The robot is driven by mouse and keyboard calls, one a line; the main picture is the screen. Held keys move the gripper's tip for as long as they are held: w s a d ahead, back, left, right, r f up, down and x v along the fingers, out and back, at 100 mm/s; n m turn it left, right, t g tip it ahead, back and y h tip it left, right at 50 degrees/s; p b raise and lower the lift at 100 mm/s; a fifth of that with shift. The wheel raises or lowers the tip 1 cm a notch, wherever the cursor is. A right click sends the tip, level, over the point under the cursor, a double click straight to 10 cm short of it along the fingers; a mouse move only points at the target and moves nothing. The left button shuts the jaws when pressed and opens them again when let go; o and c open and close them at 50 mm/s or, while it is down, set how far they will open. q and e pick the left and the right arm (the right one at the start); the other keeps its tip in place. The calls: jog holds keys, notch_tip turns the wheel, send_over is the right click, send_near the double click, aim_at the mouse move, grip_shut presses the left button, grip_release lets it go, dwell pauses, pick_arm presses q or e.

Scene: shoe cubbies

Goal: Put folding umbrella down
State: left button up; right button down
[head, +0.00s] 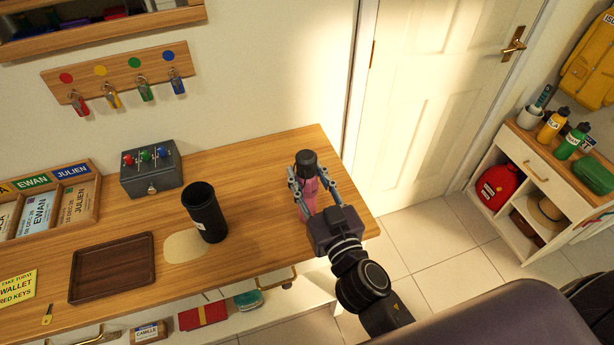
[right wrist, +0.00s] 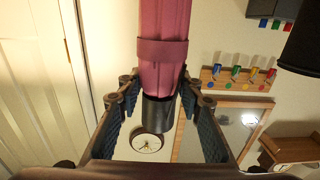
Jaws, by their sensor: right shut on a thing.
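The pink folding umbrella (head: 308,193) with a black end is at the right end of the wooden counter (head: 262,165). My right gripper (head: 309,183) is shut on it, with a finger on each side. In the right wrist view the pink umbrella (right wrist: 164,45), with a band around it, runs between the fingers of the gripper (right wrist: 160,108). I cannot tell whether its lower end touches the counter. My left gripper is not in view.
A black open cylinder (head: 206,213) stands left of the umbrella, beside a pale oval patch (head: 182,247). A brown tray (head: 112,268) and a grey switch box (head: 152,170) are farther left. Counter between cylinder and umbrella is clear. The counter's right edge is close to the gripper.

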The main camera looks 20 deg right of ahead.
jog(key=shift+f, duration=0.1)
jog(key=c, duration=1.4)
grip_release()
jog(key=shift+o, duration=0.2)
jog(key=s+b, duration=0.5)
jog(key=s, duration=0.7)
jog(key=shift+d+r, duration=0.2)
jog(key=shift+d, duration=0.2)
